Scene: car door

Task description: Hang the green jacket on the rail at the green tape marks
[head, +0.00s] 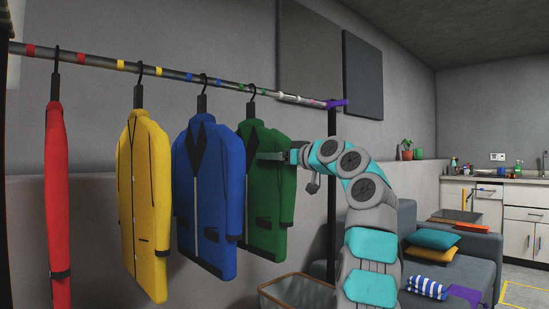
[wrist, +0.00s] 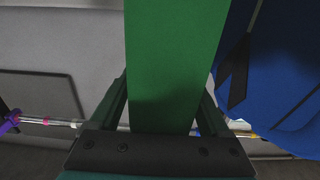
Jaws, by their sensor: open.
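The green jacket (head: 268,190) hangs upright at the right end of the row of jackets, its black hanger hook over the rail (head: 180,75). The hook sits by the green tape marks (head: 240,86), seemingly between two of them. My gripper (head: 264,155) is at the jacket's upper part, below the hanger. In the wrist view the green jacket (wrist: 175,65) fills the space between the two fingers of my gripper (wrist: 164,90), one on each side. The jaws are open; whether either finger touches the cloth I cannot tell.
A blue jacket (head: 208,200) hangs close on the left, slightly overlapping the green one. Further left hang a yellow jacket (head: 143,205) and a red one (head: 57,205). A purple clamp (head: 337,103) marks the rail's right end. A basket (head: 297,292) stands below; a sofa (head: 470,262) is at right.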

